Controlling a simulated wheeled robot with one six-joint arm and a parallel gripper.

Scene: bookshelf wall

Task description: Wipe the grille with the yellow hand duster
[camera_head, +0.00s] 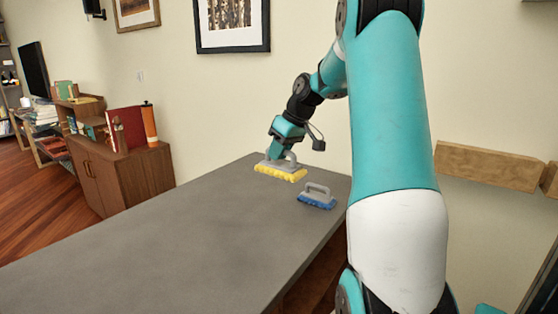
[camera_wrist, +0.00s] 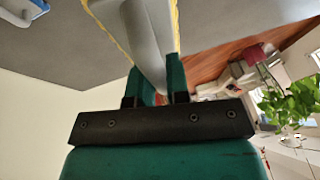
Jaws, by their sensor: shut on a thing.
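The yellow hand duster has a grey back and handle with yellow bristles below (camera_head: 281,173). It is over the far end of the grey table, bristles down; I cannot tell whether they touch the top. My gripper (camera_head: 283,150) is shut on its handle from above. In the wrist view the fingers of my gripper (camera_wrist: 157,78) close on either side of the grey handle of the yellow hand duster (camera_wrist: 150,35), whose yellow edge shows behind. I cannot make out a grille in either view.
A blue duster (camera_head: 317,198) stands on the grey table (camera_head: 170,235), just right of and nearer than the yellow one. The table's left and front are clear. A wall stands behind. A wooden cabinet with books (camera_head: 125,178) is at left, a wooden ledge (camera_head: 490,166) at right.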

